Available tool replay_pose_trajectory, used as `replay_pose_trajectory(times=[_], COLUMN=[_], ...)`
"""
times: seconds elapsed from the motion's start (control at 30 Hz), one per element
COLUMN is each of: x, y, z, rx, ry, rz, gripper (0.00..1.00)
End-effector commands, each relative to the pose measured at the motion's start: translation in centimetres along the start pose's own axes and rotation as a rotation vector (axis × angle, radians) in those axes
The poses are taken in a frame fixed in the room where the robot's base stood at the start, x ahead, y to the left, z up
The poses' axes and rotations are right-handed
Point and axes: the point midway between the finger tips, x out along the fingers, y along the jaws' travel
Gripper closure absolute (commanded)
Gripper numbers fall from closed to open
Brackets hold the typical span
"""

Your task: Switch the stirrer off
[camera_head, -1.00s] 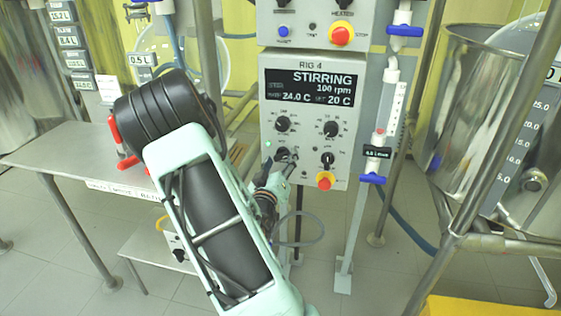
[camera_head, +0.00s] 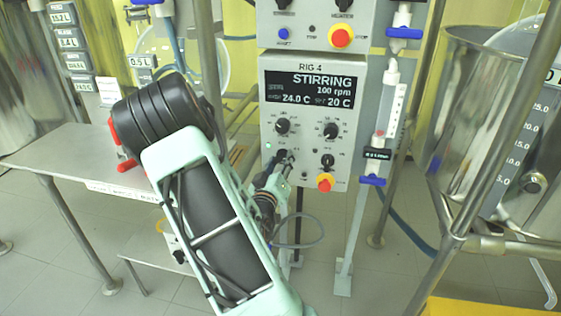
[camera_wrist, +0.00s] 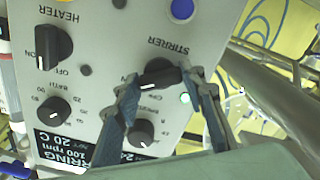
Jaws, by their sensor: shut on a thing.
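The black stirrer knob (camera_wrist: 160,73) sits on the grey control panel under the word STIRRER, which appears upside down in the wrist view. My gripper (camera_wrist: 163,76) is shut on this knob, one finger on each side. The knob's white mark points toward the lower left in the wrist view; its exact setting is unclear. A green lamp (camera_wrist: 185,98) beside the knob is lit. In the head view my gripper (camera_head: 284,160) reaches the knob at the lower left of the RIG 4 panel. The display (camera_head: 314,88) reads STIRRING, 100 rpm.
The heater knob (camera_wrist: 54,46) is close by on the same panel. A red and yellow stop button (camera_head: 325,184) lies below it. A glass tube with blue valves (camera_head: 372,180) stands right of the panel, and a steel bench (camera_head: 60,150) left.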

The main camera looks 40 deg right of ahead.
Motion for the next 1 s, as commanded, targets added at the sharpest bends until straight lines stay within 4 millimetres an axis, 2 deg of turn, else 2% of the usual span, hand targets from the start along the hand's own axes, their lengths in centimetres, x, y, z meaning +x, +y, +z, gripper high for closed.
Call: replay_pose_trajectory(times=[0.27,1.0], x=[-0.05,-0.05], y=[0.00,-0.03], z=[-0.14,-0.12], rx=[-0.171,-0.829], ry=[0.000,0.001], rz=[-0.001,-0.002], gripper=[0.87,0.87])
